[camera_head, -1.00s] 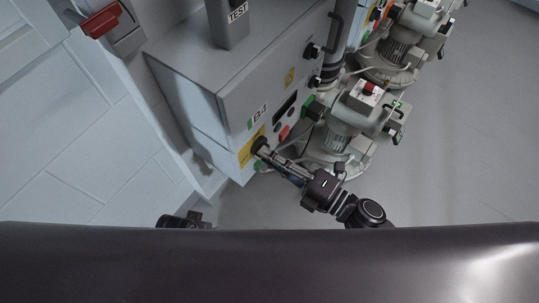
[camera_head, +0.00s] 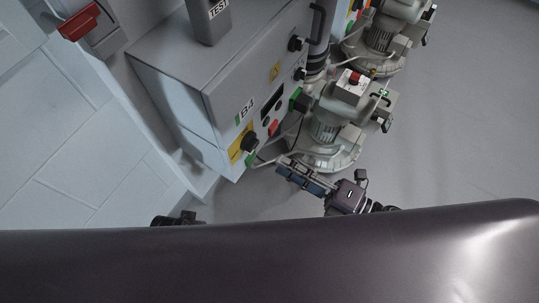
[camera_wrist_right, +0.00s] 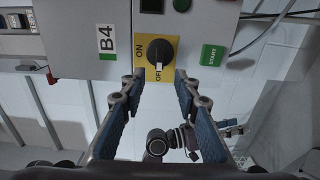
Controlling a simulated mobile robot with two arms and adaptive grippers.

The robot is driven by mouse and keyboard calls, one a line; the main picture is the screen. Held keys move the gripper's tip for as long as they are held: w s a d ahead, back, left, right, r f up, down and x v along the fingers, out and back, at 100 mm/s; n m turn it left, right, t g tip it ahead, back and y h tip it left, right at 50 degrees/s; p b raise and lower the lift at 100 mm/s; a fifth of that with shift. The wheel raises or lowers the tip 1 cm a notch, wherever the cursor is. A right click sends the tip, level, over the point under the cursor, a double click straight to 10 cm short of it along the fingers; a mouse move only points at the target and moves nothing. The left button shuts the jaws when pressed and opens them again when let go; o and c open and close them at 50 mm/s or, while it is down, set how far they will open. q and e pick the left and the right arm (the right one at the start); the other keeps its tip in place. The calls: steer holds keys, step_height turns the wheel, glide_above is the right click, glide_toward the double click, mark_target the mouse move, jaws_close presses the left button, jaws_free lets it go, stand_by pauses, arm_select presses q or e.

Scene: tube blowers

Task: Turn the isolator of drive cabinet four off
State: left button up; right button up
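Drive cabinet B4 (camera_head: 218,95) has a black rotary isolator knob (camera_head: 250,143) on a yellow plate (camera_head: 236,151). In the right wrist view the knob (camera_wrist_right: 161,50) is unobstructed, and its white mark points at the word OFF on the plate; ON is beside it. My right gripper (camera_head: 283,166) is apart from the knob, to its lower right in the head view. In the right wrist view its two blue-padded fingers (camera_wrist_right: 157,92) are spread with nothing between them. A black part, probably my left gripper (camera_head: 175,219), shows at the body's edge; its fingers cannot be made out.
A pump-like blower (camera_head: 330,125) with cables stands right of the cabinet. A grey TEST box (camera_head: 208,20) is on the cabinet top. Grey floor (camera_head: 460,140) is clear at the right.

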steer(key=v, duration=0.4)
stand_by(0.5)
